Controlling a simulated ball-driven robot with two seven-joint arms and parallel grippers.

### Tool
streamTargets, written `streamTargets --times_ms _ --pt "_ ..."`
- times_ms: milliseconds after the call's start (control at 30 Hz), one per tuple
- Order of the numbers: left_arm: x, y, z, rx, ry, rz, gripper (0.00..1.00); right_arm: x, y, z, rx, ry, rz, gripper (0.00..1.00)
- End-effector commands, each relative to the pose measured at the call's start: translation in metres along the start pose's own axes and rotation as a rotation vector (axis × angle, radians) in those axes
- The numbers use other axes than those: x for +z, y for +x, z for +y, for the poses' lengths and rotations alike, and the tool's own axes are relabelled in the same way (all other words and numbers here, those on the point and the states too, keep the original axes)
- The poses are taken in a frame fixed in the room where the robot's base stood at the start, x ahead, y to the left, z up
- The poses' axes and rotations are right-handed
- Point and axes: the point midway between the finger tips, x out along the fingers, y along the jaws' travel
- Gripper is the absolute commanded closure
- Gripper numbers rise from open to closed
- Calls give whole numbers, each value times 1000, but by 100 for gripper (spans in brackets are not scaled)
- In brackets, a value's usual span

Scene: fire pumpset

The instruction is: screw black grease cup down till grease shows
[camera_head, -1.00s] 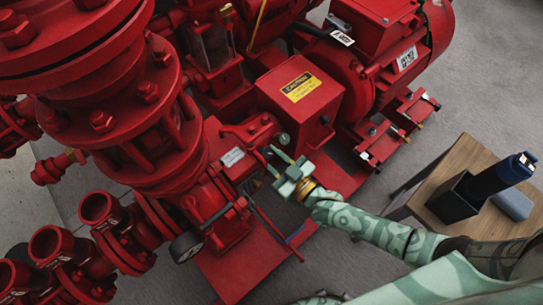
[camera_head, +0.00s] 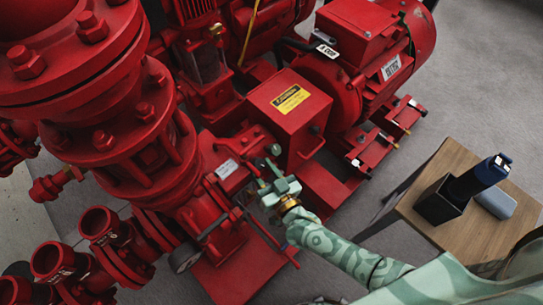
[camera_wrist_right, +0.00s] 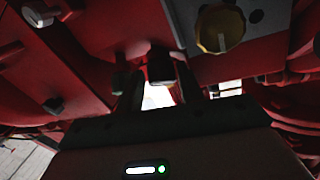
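My right gripper (camera_head: 264,173) reaches in from the lower right to the red pump housing, just below a small round greenish fitting (camera_head: 274,149). In the right wrist view its two dark fingers (camera_wrist_right: 160,88) stand apart, with a bright gap between them. A small black cylindrical piece, which looks like the black grease cup (camera_wrist_right: 160,66), hangs under the red housing beyond this gap, about in line with it. I cannot tell whether the fingers touch it. No grease can be made out. My left gripper is not in view.
A yellow knob (camera_wrist_right: 220,28) sits on a grey plate near the right finger. A red box with a yellow caution label (camera_head: 292,99) stands behind the gripper. A wooden table (camera_head: 430,235) at right carries a black holder (camera_head: 442,204) and a blue-grey block (camera_head: 495,203).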

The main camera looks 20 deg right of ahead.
Motion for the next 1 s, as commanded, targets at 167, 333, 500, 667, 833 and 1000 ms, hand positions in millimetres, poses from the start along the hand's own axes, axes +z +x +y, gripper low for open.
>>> streamTargets --times_ms 167,333,500,667,833,1000 --pt "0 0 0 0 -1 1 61 1 0 -2 -3 -1 -2 61" --pt "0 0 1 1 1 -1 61 1 0 -1 -11 -9 -2 61" --pt "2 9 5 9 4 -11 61 4 0 3 -97 -96 -4 61" --pt "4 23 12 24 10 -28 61 5 0 10 -267 -267 -6 61" --pt "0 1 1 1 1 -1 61 -7 -39 16 -273 -273 0 61" --pt "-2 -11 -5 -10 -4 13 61 -8 -79 27 -272 -272 0 61"
